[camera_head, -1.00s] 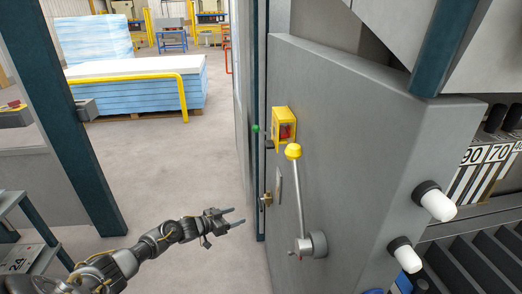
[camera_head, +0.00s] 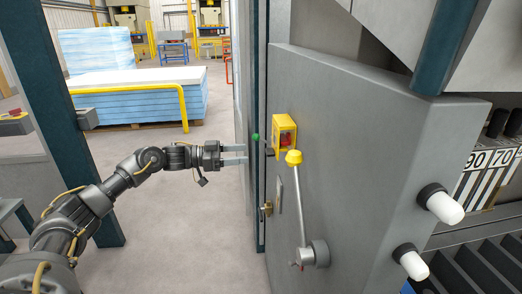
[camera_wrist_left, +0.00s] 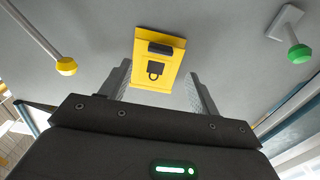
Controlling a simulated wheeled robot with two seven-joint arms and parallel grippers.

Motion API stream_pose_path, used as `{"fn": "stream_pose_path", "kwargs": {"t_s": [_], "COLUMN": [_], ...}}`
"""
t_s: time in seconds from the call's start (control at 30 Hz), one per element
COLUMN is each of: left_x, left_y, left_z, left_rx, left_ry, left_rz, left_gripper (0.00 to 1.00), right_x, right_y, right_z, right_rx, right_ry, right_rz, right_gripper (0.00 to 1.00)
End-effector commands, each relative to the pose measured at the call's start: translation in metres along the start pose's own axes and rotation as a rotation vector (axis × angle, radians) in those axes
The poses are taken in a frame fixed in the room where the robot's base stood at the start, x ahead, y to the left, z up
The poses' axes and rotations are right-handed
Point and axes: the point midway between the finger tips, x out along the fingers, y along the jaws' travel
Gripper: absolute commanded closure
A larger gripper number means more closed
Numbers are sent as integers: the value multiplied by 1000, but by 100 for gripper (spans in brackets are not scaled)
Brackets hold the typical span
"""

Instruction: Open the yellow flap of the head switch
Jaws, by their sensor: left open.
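The head switch is a small yellow box (camera_head: 284,128) with a red part showing, fixed to the grey machine panel. In the left wrist view its yellow flap (camera_wrist_left: 143,72) faces me, with a black grip bar and a padlock symbol; it looks closed. My left gripper (camera_head: 246,153) is open and empty, left of the box and slightly lower in the head view. In the wrist view the two fingers (camera_wrist_left: 158,82) stand apart on either side of the flap's lower part, and I see no contact. My right gripper is not in view.
A lever with a yellow knob (camera_head: 294,157) stands just below the box. A green knob (camera_head: 255,137) is left of it; both knobs show in the wrist view. A dark teal post (camera_head: 260,205) edges the panel.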

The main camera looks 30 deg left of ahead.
Motion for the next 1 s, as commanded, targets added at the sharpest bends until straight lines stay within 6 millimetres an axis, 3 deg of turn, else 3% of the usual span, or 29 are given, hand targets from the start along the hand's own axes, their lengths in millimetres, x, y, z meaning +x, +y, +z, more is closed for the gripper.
{"fn": "stream_pose_path", "kwargs": {"t_s": [0.2, 0.4, 0.8, 1.0], "left_x": [42, 65, 71, 71], "left_y": [0, 0, 0, 0], "left_z": [-4, -2, 0, 0], "left_rx": [0, -1, 1, 1], "left_ry": [3, 1, 0, 0], "left_rz": [0, 0, -1, -1], "left_gripper": [38, 38, 38, 64], "right_x": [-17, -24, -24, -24], "right_y": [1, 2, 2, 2], "right_z": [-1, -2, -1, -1], "right_rx": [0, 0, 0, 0], "right_ry": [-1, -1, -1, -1], "right_rz": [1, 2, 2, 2], "right_gripper": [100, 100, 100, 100]}}
